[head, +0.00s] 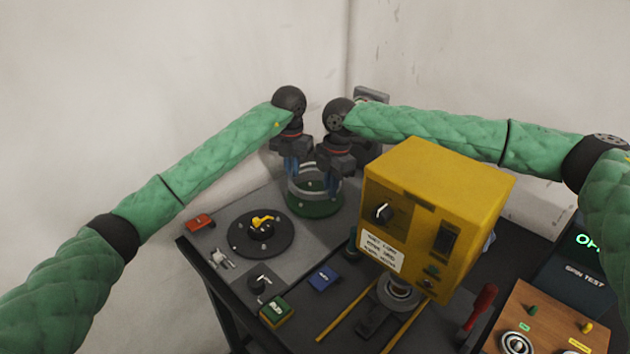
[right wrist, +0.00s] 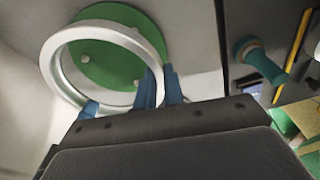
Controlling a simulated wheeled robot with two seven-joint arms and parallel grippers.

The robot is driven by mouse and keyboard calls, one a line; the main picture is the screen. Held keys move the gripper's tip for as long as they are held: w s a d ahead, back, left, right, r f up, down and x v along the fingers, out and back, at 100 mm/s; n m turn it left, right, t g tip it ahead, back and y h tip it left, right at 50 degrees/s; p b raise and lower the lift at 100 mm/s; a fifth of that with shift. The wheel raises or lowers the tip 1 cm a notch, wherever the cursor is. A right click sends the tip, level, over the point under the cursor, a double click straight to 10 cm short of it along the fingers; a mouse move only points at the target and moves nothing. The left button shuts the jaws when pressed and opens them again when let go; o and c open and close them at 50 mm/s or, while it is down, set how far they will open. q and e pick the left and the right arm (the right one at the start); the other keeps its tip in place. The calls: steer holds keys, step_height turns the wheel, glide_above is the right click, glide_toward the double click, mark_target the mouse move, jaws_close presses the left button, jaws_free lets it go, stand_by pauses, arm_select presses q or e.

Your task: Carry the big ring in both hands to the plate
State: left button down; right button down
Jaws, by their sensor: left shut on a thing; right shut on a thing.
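The big ring (head: 314,191), a pale metal band, is held level at the back of the bench over the green round plate (head: 317,210). In the right wrist view the ring (right wrist: 57,78) looks nearer than the green disc (right wrist: 122,22) and overlaps part of it; I cannot tell if they touch. My left gripper (head: 291,172) is shut on the ring's left side. My right gripper (head: 326,176) is shut on its right side, and its blue fingers (right wrist: 160,88) show at the rim. A dark round plate (head: 240,241) with a yellow clamp (head: 263,222) lies nearer, to the left.
A yellow box (head: 435,200) stands right of the ring, below my right forearm. A red block (head: 200,221), blue block (head: 323,277) and green block (head: 277,311) sit around the dark plate. A wooden board (head: 545,318) is at the front right. Walls close the back.

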mark_target(330, 210)
arm_select(q)
steer(key=shift+f, duration=0.1)
arm_select(e)
steer(key=shift+f, duration=0.2)
